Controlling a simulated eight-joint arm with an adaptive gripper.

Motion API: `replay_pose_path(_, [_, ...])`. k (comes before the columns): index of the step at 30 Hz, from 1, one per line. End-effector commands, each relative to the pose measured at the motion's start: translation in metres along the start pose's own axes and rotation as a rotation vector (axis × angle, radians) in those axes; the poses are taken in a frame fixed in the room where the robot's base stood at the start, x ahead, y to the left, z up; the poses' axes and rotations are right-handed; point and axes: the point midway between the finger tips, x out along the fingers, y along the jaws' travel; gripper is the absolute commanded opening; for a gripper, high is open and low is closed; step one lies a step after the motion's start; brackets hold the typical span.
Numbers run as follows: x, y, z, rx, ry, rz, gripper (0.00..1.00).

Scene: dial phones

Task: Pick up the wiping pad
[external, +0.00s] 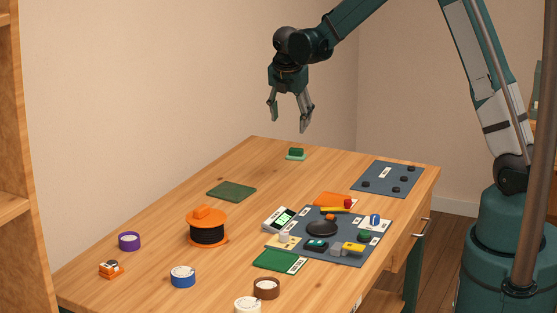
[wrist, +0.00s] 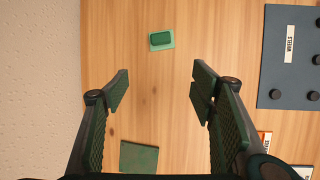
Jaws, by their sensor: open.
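A small dark green block on a paler green base (external: 295,154), which looks like the wiping pad, lies near the far edge of the table. In the wrist view it shows at the top centre (wrist: 161,39), beyond my fingertips. My gripper (external: 290,125) hangs in the air above the far part of the table, fingers pointing down. In the wrist view my gripper (wrist: 160,72) is open and empty, with bare wood between its fingers. A flat dark green square (external: 232,191) lies nearer on the table; it also shows in the wrist view (wrist: 139,157).
A dark mat labelled WHEELS (external: 375,180) with several black knobs lies to the right. An orange spool (external: 207,229), a cluttered grey mat (external: 343,259) and several tape rolls are farther forward. Wood around the small green block is clear.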

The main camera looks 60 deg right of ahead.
Motion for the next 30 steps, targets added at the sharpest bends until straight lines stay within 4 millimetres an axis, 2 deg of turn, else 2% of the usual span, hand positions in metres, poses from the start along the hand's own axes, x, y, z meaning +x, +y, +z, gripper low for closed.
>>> replay_pose_path(1, [0.013, 0.002, 0.005, -0.022, -0.003, -0.009, 0.56])
replay_pose_path(6, [0.050, 0.003, 0.021, -0.106, -0.012, -0.041, 0.56])
replay_pose_path(12, [0.078, 0.004, 0.030, -0.170, -0.015, -0.063, 0.56])
replay_pose_path(16, [0.085, 0.003, 0.033, -0.188, -0.015, -0.070, 0.56])
replay_pose_path(30, [0.090, 0.003, 0.034, -0.190, -0.016, -0.071, 0.56])
